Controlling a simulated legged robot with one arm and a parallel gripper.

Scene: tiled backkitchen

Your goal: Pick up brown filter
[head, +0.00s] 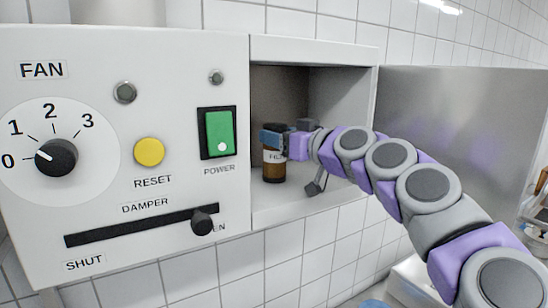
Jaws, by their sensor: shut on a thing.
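The brown filter (273,170) is a small dark brown cylinder with a white label, partly readable. It stands upright in the open compartment (240,219) to the right of the fan panel. My gripper (272,142) reaches in from the right and is shut on the upper part of the filter. The gripper hides the filter's top. I cannot tell whether the filter's base touches the compartment floor.
The fan panel (130,240) has a dial (57,157), a yellow reset button (149,151), a green power switch (220,132) and a damper slider (202,222). The compartment's grey door (450,120) stands open at right. White tiles cover the wall.

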